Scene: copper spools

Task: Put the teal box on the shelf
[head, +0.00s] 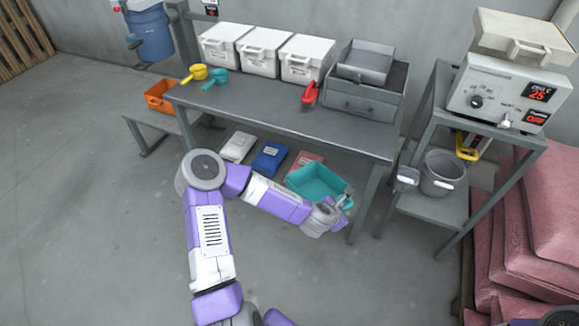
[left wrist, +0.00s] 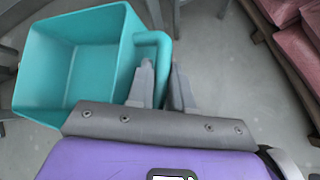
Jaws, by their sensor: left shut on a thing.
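The teal box (head: 318,184) is an open, empty-looking bin in the head view, in front of the right part of the table. My left gripper (head: 338,204) is at its right side. In the left wrist view the teal box (left wrist: 75,70) fills the upper left, with a handle at its right side. There my left gripper (left wrist: 162,85) is shut on that handle. My right gripper is not in view.
The grey table (head: 280,108) carries three white boxes, scoops and a grey drawer unit. An orange bin (head: 160,97) stands on a low bench at left. A metal stand with a bucket (head: 441,174) and stacked pink sacks (head: 545,205) are at right. The left floor is clear.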

